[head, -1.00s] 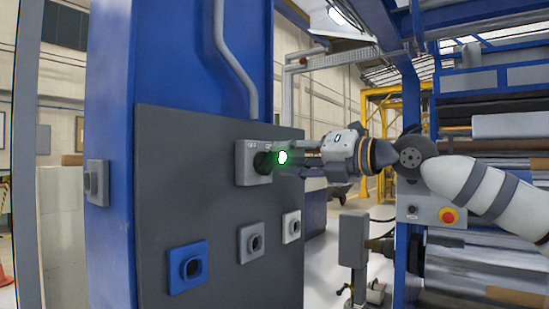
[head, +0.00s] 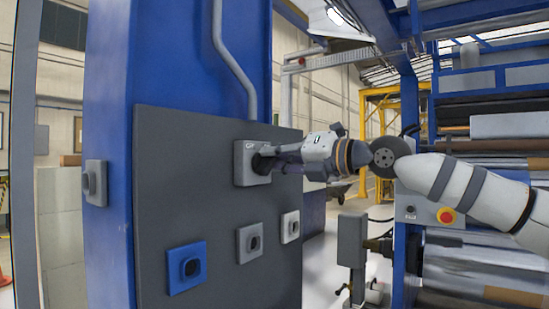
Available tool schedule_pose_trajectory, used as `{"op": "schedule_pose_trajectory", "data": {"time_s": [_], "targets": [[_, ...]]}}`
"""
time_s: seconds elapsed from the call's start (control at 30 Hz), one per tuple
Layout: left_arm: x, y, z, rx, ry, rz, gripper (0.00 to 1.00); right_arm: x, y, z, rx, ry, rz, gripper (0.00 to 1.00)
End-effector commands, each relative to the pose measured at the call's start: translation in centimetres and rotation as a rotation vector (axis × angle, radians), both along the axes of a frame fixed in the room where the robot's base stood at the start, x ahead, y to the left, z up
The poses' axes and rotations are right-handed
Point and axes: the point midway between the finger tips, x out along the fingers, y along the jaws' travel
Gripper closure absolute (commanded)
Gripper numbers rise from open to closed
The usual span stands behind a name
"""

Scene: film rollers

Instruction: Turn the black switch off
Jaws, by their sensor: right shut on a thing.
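The black switch (head: 261,164) sits on a grey square housing (head: 242,175) on the dark grey panel, marked with small lettering at its top. My right gripper (head: 268,162) reaches in from the right with its fingers at the switch, shut on it. The fingers and wrist hide most of the knob, so its exact angle is hard to tell. No green light shows at the switch now. My left gripper is not in view.
A red button (head: 446,215) is on the machine at right. A grey post box (head: 352,238) stands below my right arm.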

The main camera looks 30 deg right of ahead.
Motion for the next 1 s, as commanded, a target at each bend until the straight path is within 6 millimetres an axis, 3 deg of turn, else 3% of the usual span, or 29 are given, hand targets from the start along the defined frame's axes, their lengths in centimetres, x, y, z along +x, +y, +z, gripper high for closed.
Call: {"op": "schedule_pose_trajectory", "data": {"time_s": [0.27,1.0], "targets": [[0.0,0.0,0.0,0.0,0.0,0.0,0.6,-0.1,0.2,0.2,-0.133,-0.055,0.0,1.0],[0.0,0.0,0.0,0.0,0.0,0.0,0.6,-0.5,1.3,0.5,-0.776,-0.32,0.001,1.0]]}}
